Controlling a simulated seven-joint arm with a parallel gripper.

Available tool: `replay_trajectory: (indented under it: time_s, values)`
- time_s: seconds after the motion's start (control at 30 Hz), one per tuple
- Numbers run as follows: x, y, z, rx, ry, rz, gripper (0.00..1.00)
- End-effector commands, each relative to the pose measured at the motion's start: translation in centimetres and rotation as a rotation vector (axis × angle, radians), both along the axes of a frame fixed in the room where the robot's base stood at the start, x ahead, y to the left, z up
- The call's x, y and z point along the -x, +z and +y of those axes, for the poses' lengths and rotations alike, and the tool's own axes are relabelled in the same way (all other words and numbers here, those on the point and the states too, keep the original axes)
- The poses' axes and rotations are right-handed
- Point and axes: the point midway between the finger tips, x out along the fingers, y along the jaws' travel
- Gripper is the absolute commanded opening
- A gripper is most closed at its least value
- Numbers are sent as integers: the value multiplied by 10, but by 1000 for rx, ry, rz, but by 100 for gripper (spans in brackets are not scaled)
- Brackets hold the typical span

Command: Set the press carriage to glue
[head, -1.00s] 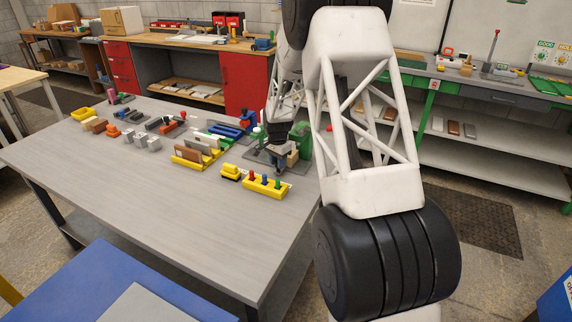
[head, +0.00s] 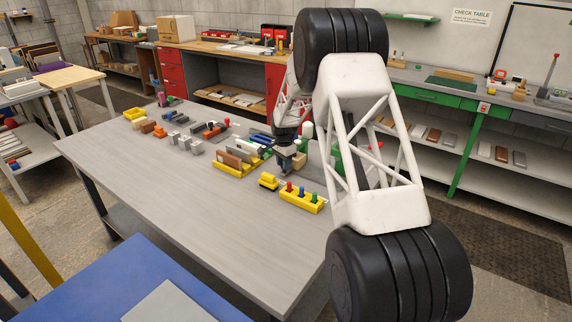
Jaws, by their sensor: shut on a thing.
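My gripper (head: 286,168) is small and dark in the head view, low over the press area at the table's right side. It is shut, apparently on the press carriage, seen as a tan block (head: 299,160) touching it on the right. The exact contact is hidden by the fingers. A green block (head: 337,153) of the press stands to the right, partly behind my arm. The carriage is now well left of it. Any position label, such as one for glue, is too small to read.
A yellow rack (head: 236,168) with boards stands left of my gripper. A yellow block (head: 268,181) and a yellow tray with coloured pegs (head: 303,199) lie in front. Several small blocks line the back left. The front of the grey table (head: 190,210) is clear.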

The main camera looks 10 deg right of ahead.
Motion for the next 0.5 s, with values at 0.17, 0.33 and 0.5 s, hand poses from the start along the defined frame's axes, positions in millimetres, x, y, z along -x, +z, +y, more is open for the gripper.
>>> replay_trajectory:
  time_s: [0.17,0.33,0.5]
  values:
    - [-4,1,5,-2,3,-9,45]
    - [-3,1,3,-1,3,-8,56]
    - [-2,1,3,-1,2,-6,56]
